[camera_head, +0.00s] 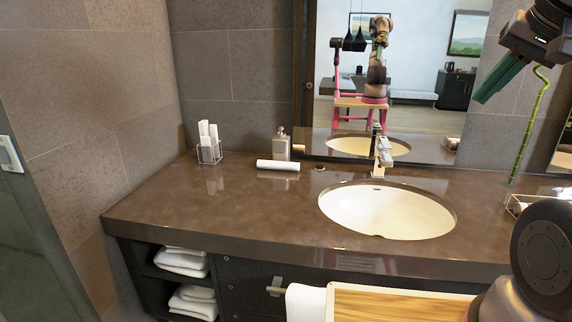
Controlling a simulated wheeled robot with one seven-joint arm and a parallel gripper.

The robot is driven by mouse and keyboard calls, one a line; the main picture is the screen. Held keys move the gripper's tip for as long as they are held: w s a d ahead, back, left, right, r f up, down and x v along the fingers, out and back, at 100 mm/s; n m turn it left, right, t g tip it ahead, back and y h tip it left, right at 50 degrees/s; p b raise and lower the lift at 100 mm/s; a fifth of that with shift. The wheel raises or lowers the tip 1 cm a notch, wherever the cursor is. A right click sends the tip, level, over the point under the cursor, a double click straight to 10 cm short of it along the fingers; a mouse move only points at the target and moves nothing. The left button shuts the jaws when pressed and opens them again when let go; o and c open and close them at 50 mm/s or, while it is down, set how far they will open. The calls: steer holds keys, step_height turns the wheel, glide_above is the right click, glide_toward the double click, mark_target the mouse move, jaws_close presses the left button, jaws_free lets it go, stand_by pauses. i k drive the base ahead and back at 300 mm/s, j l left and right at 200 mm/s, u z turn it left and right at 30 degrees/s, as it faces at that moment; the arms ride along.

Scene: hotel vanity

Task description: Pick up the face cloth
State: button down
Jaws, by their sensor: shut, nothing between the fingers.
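A white rolled cloth (278,165), which looks like the face cloth, lies on the brown vanity counter (240,205) in the head view. It lies left of the sink, just in front of a soap dispenser (281,146). My gripper (482,98) is at the upper right, raised above the counter and far from the cloth. Its green fingers are shut with nothing held. The cloth is fully in view.
A wire holder with white rolls (209,148) stands at the counter's back left. The sink (385,212) and faucet (382,158) are right of the cloth. A bamboo stalk (529,125) rises near my gripper. Folded towels (182,262) sit on shelves below.

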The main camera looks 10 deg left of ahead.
mark_target(260, 163)
steer(key=z, duration=1.15)
steer(key=k+u, duration=0.1)
steer(key=u, duration=1.8)
steer(key=j+z, duration=0.2)
steer(key=j, duration=0.6)
steer(key=k+j+z, duration=0.15)
steer(key=j, duration=0.6)
steer(key=i+j+z, duration=0.15)
steer(key=i+j, duration=0.2)
steer(key=i+j+z, duration=0.1)
steer(key=i+j, duration=0.25)
steer(key=j, duration=0.15)
steer(key=i+j+z, duration=0.15)
steer(key=i+j, duration=0.15)
steer(key=j, duration=0.15)
